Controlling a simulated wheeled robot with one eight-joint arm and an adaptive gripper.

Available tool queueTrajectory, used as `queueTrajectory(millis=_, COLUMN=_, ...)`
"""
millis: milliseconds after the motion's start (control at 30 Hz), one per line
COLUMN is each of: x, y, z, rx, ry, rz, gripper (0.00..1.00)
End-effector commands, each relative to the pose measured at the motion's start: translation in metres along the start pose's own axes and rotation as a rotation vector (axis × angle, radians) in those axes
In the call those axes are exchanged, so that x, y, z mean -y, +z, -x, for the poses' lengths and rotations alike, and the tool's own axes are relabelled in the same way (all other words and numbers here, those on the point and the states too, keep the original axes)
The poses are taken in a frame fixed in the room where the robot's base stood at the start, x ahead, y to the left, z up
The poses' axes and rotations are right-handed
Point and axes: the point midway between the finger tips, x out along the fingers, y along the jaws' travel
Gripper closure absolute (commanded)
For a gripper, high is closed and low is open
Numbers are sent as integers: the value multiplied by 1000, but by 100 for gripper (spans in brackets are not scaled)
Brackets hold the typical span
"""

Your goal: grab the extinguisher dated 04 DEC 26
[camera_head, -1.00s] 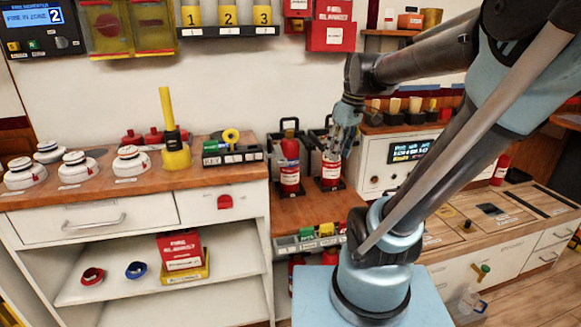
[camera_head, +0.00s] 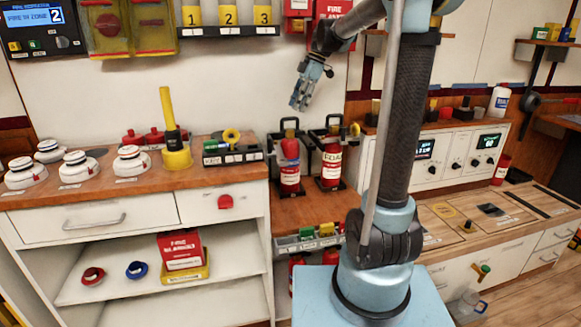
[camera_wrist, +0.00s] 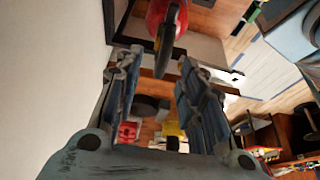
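Two red fire extinguishers stand upright in black stands on the wooden counter in the head view. The left extinguisher (camera_head: 289,168) has a white label. The right extinguisher (camera_head: 331,160) has a pale label with dark lettering. The dates on both are too small to read. My gripper (camera_head: 299,102) hangs above and slightly left of the right extinguisher, apart from both. In the wrist view my gripper (camera_wrist: 158,95) has its two fingers spread with nothing between them. A red extinguisher top with a black handle (camera_wrist: 168,35) shows beyond the fingertips; I cannot tell which one it is.
A yellow torch-like tool (camera_head: 174,135) and a black tray (camera_head: 232,150) stand left of the extinguishers. The wall is close behind them. A white panel with dials (camera_head: 455,155) stands to the right. A tray of coloured blocks (camera_head: 310,237) sits below in front.

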Motion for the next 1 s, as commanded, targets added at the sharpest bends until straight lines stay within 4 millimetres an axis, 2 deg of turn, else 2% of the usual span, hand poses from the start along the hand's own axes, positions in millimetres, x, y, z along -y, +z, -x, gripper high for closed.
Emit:
queueTrajectory(millis=333, x=2, y=-4, z=-31, rx=0, ry=-1, rz=4, gripper=64)
queueTrajectory(millis=600, x=3, y=-8, z=-65, rx=0, ry=-1, rz=3, gripper=64)
queueTrajectory(millis=933, x=3, y=-8, z=-72, rx=0, ry=0, rz=1, gripper=64)
queueTrajectory(millis=967, x=3, y=-8, z=-72, rx=0, ry=0, rz=1, gripper=66)
queueTrajectory(millis=1000, x=3, y=-8, z=-72, rx=0, ry=0, rz=1, gripper=75)
